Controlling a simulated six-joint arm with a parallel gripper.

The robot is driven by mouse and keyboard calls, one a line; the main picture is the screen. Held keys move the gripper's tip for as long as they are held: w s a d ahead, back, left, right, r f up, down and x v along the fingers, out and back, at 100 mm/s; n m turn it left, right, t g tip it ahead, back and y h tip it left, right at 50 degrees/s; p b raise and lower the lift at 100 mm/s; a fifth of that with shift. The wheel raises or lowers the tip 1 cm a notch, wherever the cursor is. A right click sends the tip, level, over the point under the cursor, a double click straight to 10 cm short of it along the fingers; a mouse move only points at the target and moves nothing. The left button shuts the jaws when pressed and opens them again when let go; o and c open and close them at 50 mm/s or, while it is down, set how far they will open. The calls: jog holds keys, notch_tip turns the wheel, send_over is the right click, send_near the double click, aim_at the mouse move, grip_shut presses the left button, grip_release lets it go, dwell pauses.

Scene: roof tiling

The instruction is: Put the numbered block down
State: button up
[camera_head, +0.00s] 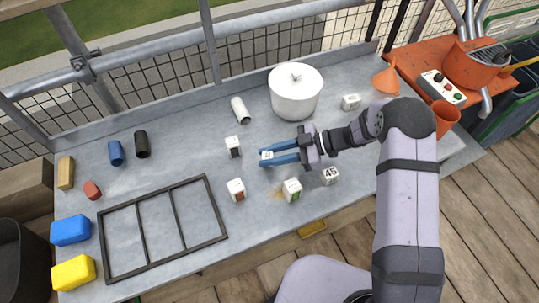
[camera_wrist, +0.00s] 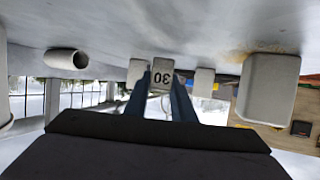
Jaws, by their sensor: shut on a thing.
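My gripper (camera_head: 268,156) has blue fingers and is shut on a small white block (camera_head: 266,155) near the middle of the grey table. In the wrist view the block (camera_wrist: 161,74) shows the number 30, upside down, between the two fingers (camera_wrist: 163,95). The fingers cover its sides. I cannot tell whether its underside touches the table. Other white blocks stand apart around it: one to the left (camera_head: 233,146), one at lower left (camera_head: 236,189), one in front (camera_head: 292,189), and one marked 45 (camera_head: 330,175) at lower right.
A white lidded pot (camera_head: 296,95) stands behind my gripper, with a white tube (camera_head: 240,109) left of it. A black divided frame (camera_head: 224,236) lies front left. Another white block (camera_head: 350,101) is at back right.

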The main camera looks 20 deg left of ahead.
jog(key=shift+f, duration=0.25)
jog(key=shift+f, duration=0.2)
jog(key=o, duration=1.1)
jog(key=shift+c, duration=0.2)
jog(key=shift+r, duration=0.1)
jog(key=shift+r, duration=0.15)
jog(key=b+v, duration=0.3)
jog(key=v, duration=0.9)
